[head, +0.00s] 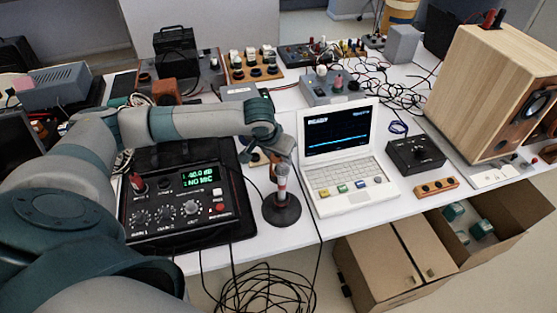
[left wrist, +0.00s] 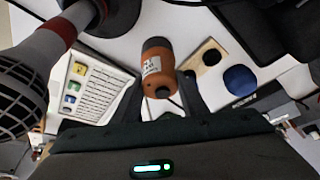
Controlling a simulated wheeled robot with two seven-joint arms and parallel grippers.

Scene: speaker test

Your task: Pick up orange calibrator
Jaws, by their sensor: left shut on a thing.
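The orange calibrator (left wrist: 157,72), a short cylinder with a dark end and a white label, sits between the two fingers of my left gripper (left wrist: 163,98) in the left wrist view. The gripper is shut on it. In the head view my left gripper (head: 277,145) is behind the microphone stand, left of the laptop, and the calibrator cannot be made out there. My right gripper is in neither view.
A microphone on a round black stand (head: 282,208) stands close to my left gripper; its grille (left wrist: 18,92) shows in the wrist view. A white laptop (head: 345,190) is to the right. A black meter box (head: 180,205) is to the left. Loose cables (head: 265,290) hang in front.

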